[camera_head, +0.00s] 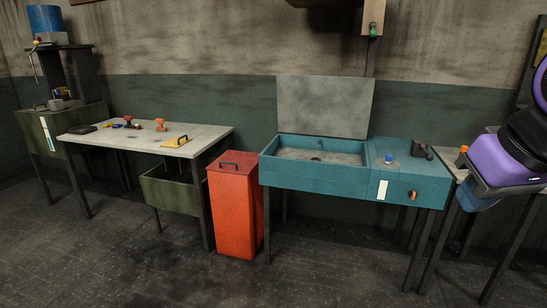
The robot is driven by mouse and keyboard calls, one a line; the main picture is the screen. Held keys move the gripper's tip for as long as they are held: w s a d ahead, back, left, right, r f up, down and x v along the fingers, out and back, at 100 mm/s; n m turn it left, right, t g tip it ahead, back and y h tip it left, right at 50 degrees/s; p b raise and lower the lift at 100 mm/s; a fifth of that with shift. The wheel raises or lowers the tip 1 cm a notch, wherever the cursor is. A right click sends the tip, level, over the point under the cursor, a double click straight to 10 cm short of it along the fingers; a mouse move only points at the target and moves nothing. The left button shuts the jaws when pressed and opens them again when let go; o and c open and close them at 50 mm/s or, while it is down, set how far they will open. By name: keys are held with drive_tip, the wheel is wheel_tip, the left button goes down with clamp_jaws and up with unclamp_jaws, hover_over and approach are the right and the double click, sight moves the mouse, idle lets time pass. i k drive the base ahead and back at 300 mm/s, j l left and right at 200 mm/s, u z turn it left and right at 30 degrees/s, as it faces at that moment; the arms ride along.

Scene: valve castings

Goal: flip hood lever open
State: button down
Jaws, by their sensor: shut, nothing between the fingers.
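A dark hood edge (322,3) shows at the top of the picture, cut off by the frame. Beside it is a pale tan box (373,16) on a dark upright on the wall. A small green handle-like part (373,30) hangs at the box's lower end. It looks like the hood lever, but it is too small to tell how it is set. Purple and black links of my arm show at the far right. My gripper's fingers are not in view, and nothing of mine touches the green part.
Below stands a teal wash basin (330,178) with its grey lid (325,105) upright. A red bin (232,210) stands left of it. A pale-topped workbench (120,143) with several small parts is further left. The floor (150,275) in front is clear.

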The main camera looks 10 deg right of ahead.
sight(373, 33)
drive_tip(key=i, duration=1.95)
drive_tip(key=i+z, duration=0.15)
drive_tip(key=i, duration=0.55)
drive_tip(key=i+j+z, duration=0.1)
drive_tip(key=i, duration=0.6)
drive_tip(key=j, duration=0.1)
